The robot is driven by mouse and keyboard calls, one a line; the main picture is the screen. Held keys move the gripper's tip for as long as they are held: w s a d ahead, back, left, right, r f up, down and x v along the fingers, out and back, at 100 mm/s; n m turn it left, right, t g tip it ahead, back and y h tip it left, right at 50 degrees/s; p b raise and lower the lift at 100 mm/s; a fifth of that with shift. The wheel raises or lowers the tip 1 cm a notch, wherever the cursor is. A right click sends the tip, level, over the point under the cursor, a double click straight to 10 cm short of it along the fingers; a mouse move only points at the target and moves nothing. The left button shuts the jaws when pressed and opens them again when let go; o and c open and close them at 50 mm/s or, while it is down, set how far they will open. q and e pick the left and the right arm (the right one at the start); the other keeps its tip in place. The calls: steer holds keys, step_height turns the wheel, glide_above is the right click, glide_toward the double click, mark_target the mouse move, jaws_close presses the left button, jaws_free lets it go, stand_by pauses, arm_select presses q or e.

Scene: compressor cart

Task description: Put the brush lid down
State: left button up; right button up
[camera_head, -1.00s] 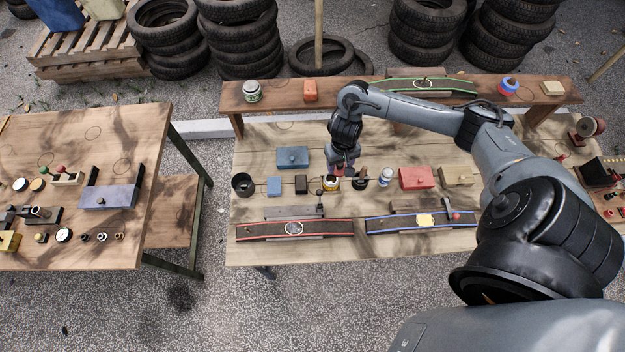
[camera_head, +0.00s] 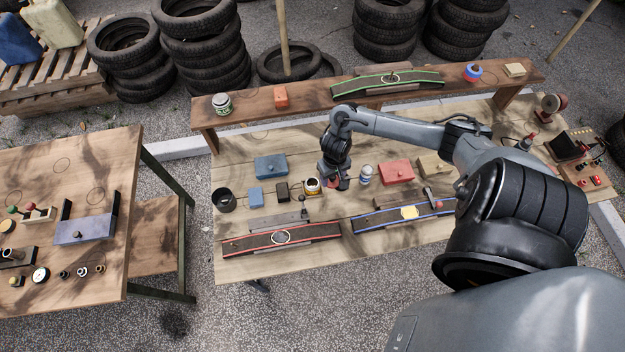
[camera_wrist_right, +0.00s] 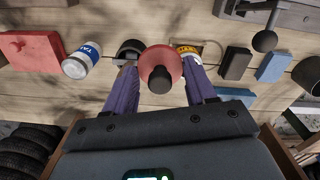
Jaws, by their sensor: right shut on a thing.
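My right gripper (camera_head: 333,181) is over the middle of the workbench, just right of a small jar. In the right wrist view, its two purple fingers (camera_wrist_right: 160,82) are shut on the brush lid, a red round piece (camera_wrist_right: 163,58) with a dark round knob (camera_wrist_right: 159,79) towards the camera. The jar (camera_head: 312,186) with a yellow and white label stands on the bench and looks open; it also shows in the wrist view (camera_wrist_right: 187,50), partly behind the right finger. A black round thing (camera_wrist_right: 130,47) shows beyond the left finger. My left gripper is out of view.
A white and blue can (camera_head: 366,173) and a red box (camera_head: 397,172) stand to the right. A blue block (camera_head: 256,197), a dark block (camera_head: 282,191) and a black cup (camera_head: 224,199) stand to the left. Red- and blue-edged belts (camera_head: 281,237) (camera_head: 409,212) lie in front.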

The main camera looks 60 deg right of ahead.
steer(key=w+f+b, duration=0.1)
steer(key=w+f, duration=0.2)
steer(key=f, duration=0.1)
steer(key=w+f+b, duration=0.2)
steer(key=w+f, duration=0.2)
steer(key=shift+w, duration=0.25)
steer(key=shift+f, duration=0.25)
steer(key=o, duration=1)
steer(key=shift+f, duration=0.1)
